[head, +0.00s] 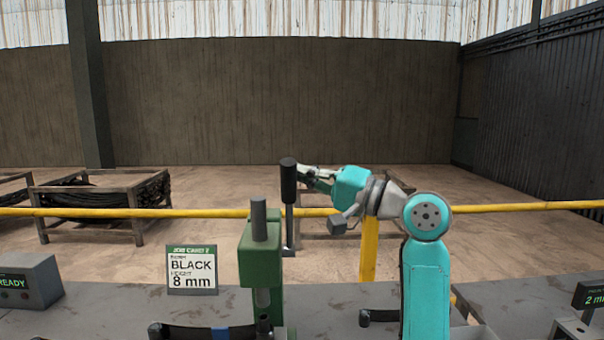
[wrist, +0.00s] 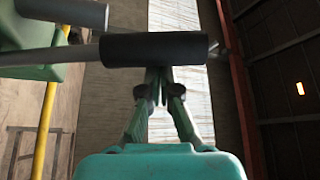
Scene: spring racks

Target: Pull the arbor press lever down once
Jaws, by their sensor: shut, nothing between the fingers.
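The arbor press (head: 258,262) is green and stands on the bench in the head view, with a grey ram (head: 260,220) on top. Its lever stands upright on the press's right side. The lever has a thin grey rod (head: 290,226) and a thick black grip (head: 288,182) at the top. My gripper (head: 306,173) is shut and empty, just right of the grip near its upper part. In the wrist view the black grip (wrist: 153,49) lies across the picture at the fingertips of my gripper (wrist: 159,76). I cannot tell whether they touch.
A job card (head: 192,270) reading BLACK, 8 mm stands left of the press. A grey READY box (head: 30,283) sits at far left. A yellow rail (head: 520,206) runs behind the bench. The bench right of my arm is partly clear.

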